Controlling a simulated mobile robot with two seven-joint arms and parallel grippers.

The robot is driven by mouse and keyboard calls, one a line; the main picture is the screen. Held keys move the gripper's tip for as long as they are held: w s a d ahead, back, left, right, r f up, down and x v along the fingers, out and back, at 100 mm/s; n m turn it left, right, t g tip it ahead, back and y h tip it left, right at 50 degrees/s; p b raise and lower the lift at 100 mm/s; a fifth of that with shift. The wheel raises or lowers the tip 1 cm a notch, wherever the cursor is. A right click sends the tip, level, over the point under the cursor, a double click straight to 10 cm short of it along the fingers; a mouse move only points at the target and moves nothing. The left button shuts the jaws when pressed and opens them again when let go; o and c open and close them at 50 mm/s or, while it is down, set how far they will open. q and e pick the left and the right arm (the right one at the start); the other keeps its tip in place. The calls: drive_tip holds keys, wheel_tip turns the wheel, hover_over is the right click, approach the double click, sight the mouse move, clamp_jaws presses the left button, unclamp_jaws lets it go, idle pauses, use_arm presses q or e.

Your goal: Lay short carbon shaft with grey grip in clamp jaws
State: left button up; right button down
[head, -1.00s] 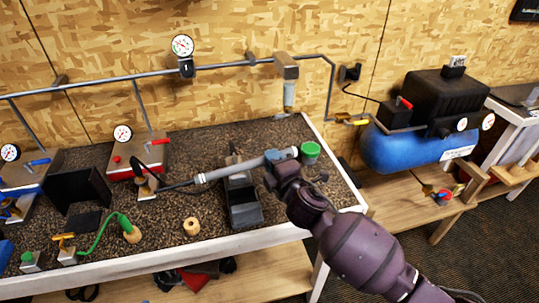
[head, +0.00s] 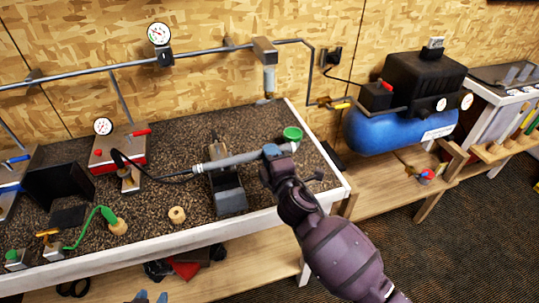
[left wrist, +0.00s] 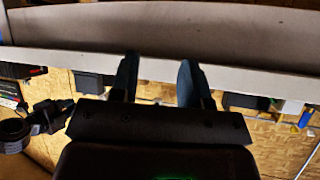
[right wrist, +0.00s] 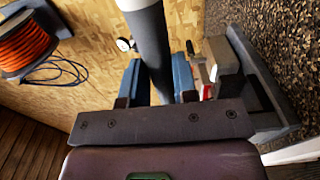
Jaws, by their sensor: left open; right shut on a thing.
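My right gripper (head: 272,153) is shut on the grey grip (head: 240,158) of the short carbon shaft, near the grip's right end. The grip also runs between the fingers in the right wrist view (right wrist: 150,45).
A red-based unit (head: 118,155) with a black hose stands left of the clamp. A green-topped cup (head: 292,134) is behind my right gripper. A blue compressor (head: 395,135) stands to the right.

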wheel_tip(320, 180, down, 6)
drive_tip(key=b, duration=0.4)
drive_tip(key=shift+r+b, duration=0.15)
drive_tip(key=shift+b, duration=0.25)
wheel_tip(320, 180, down, 4)
drive_tip(key=b, duration=0.3)
drive_tip(key=shift+r, duration=0.15)
drive_tip(key=shift+f+b, duration=0.4)
drive_tip(key=shift+f, duration=0.1)
use_arm(q)
wheel_tip(320, 180, down, 8)
drive_tip(key=shift+w, duration=0.45)
drive_tip(key=shift+s+r, duration=0.15)
drive_tip(key=shift+d, duration=0.1)
use_arm(e)
drive_tip(key=shift+f, duration=0.2)
use_arm(q)
drive_tip(key=shift+w, duration=0.2)
use_arm(e)
drive_tip(key=c, duration=0.8)
unclamp_jaws()
